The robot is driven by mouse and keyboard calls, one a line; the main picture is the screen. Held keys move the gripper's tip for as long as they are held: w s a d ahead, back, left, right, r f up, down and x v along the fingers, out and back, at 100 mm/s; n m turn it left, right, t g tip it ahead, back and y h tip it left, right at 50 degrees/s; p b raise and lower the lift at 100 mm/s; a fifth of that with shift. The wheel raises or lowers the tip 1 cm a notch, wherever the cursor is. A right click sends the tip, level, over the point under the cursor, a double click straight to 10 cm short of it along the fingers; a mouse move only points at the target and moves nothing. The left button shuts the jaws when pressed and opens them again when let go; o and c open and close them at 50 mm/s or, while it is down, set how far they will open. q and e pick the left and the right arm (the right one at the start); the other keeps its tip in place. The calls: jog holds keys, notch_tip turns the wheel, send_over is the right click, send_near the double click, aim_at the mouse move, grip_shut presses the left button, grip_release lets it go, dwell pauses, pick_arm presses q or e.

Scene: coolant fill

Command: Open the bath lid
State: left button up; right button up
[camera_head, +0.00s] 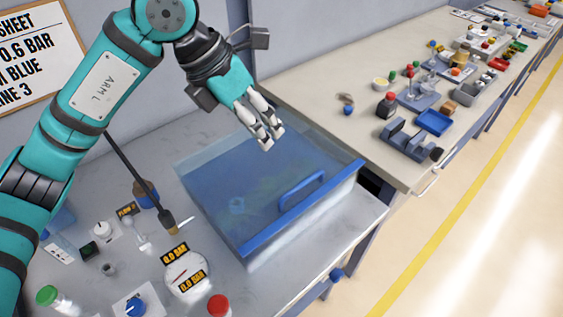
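The bath (330,204) is a clear-walled tank with blue liquid on the grey bench, in the middle of the head view. Its see-through lid (225,165) looks flat and shut over it. A blue bar (262,236) runs along the lid's front right edge, and a blue loop handle (302,190) stands beside it. My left gripper (273,140) is in front of the far part of the lid in the picture, pointing down, apart from the handle. It holds nothing that I can see. Its fingertips are close together; whether they touch is unclear. My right gripper is not in view.
A gauge reading 0.0 BAR (187,273), a red cap (219,305), a blue knob (135,306) and a dark hose nozzle (170,225) are left of the bath. A beige bench (300,85) with small parts stands behind right. The floor at right is clear.

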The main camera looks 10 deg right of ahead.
pick_arm(q)
jog(key=p+x, duration=0.1)
jog(key=x, duration=0.3)
jog(key=p, duration=0.3)
send_over(302, 183)
jog(key=a, duration=0.3)
jog(key=f, duration=0.8)
jog(key=shift+s+d, duration=0.15)
jog(key=shift+s, duration=0.05)
jog(key=x, duration=0.3)
jog(key=shift+d+f+p, duration=0.1)
jog(key=shift+f+p, duration=0.1)
jog(key=shift+p, duration=0.1)
jog(key=shift+d+f, duration=0.15)
jog(key=shift+f, duration=0.3)
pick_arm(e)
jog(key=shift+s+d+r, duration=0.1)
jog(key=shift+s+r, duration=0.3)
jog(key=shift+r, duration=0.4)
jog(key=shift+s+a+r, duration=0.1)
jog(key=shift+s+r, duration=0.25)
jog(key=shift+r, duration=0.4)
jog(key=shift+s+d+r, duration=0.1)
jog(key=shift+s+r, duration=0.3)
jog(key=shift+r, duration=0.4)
pick_arm(q)
grip_shut()
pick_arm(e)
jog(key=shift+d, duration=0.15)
